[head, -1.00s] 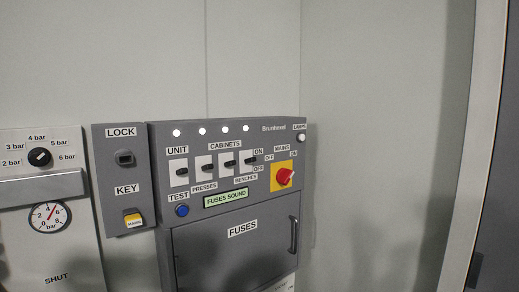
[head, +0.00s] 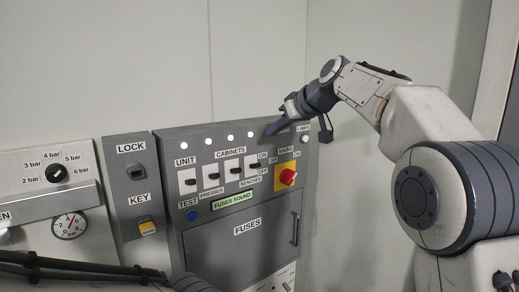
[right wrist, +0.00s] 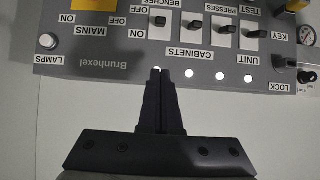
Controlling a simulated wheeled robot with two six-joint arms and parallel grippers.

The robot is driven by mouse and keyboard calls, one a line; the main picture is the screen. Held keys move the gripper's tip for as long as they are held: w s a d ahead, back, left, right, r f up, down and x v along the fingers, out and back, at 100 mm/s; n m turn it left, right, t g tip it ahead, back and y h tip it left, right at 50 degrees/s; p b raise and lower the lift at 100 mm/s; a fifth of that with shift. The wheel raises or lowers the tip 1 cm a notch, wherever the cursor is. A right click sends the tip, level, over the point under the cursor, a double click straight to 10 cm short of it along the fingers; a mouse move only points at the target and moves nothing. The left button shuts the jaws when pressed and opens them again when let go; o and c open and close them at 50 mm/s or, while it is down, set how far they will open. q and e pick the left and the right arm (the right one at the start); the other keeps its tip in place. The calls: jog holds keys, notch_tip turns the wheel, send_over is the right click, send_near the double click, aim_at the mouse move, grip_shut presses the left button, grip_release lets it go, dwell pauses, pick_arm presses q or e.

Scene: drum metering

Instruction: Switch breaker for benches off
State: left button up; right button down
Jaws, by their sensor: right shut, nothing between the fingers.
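The breaker for benches (head: 253,166) is the rightmost of the row of small black levers on white plates, with ON above and OFF below at its right. It also shows upside down in the right wrist view (right wrist: 160,24). Its lever lines up with the other levers; I cannot tell surely which way it is set. My right gripper (head: 269,130) is at the panel's top edge, above and slightly right of that breaker, apart from the lever. In the right wrist view its fingers (right wrist: 156,72) are together and empty. My left gripper is out of view.
The grey panel (head: 170,145) carries lit white lamps above the breakers. The red mains knob (head: 288,177) on a yellow plate is close right of the benches breaker. Below are a fuse door (head: 225,255) and blue test button (head: 192,215). The lock box (head: 130,190) stands left.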

jog(key=shift+w+r, duration=0.1)
jog(key=shift+r, duration=0.1)
jog(key=shift+w, duration=0.1)
jog(key=p, duration=0.4)
send_over(255, 165)
jog(key=d, duration=0.1)
notch_tip(255, 165, down, 5)
jog(key=shift+r, duration=0.1)
notch_tip(255, 165, down, 3)
jog(key=shift+d+f, duration=0.1)
jog(key=shift+s+d+f, duration=0.15)
jog(key=shift+s+f, duration=0.15)
jog(key=shift+f, duration=0.4)
